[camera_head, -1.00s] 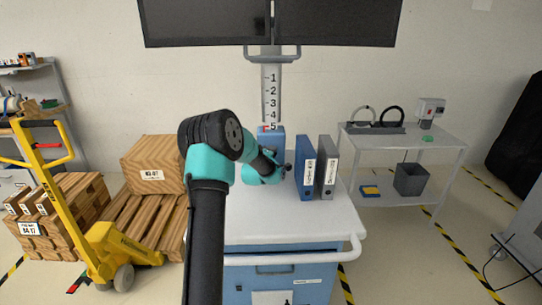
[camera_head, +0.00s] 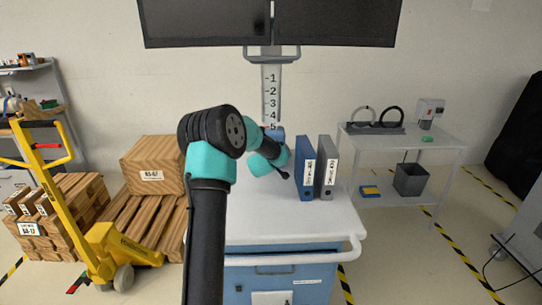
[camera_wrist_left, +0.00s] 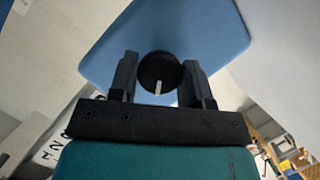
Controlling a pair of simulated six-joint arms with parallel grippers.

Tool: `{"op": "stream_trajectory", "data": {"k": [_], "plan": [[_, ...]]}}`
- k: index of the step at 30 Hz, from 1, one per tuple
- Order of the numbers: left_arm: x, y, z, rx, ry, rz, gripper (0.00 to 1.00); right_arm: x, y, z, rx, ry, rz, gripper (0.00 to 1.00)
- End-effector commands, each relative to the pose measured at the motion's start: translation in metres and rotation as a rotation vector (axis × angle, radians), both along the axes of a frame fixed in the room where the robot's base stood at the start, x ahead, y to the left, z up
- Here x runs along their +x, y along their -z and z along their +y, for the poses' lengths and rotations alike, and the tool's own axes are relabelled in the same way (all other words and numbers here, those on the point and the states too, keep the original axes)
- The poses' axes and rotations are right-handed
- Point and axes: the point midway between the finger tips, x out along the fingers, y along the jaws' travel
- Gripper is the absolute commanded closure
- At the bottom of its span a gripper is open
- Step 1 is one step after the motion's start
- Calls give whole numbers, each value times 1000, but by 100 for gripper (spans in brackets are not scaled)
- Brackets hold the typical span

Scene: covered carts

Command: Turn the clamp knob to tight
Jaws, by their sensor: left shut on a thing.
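The clamp knob (camera_wrist_left: 152,72) is round and black with a white pointer line. In the left wrist view it sits between my fingers, in front of the blue clamp body (camera_wrist_left: 205,30). The pointer line points down in that picture; no tight mark can be read. My left gripper (camera_wrist_left: 160,74) is shut on the knob, one finger on each side. In the head view a bit of the blue clamp body (camera_head: 278,130) shows at the foot of the numbered pole, and my wrist hides the knob and fingers. My right gripper is not in view.
A blue binder (camera_head: 306,168) and a grey binder (camera_head: 327,167) stand close to the right of my wrist on the white cart top (camera_head: 290,222). The numbered pole (camera_head: 271,90) rises behind, below dark monitors (camera_head: 330,22). The front of the cart top is clear.

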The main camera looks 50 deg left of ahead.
Motion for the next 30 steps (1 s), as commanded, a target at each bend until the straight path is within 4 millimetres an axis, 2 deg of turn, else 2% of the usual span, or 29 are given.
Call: {"op": "stream_trajectory", "data": {"k": [30], "plan": [[2,-2,-1,379,0,446,79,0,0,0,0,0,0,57]]}}
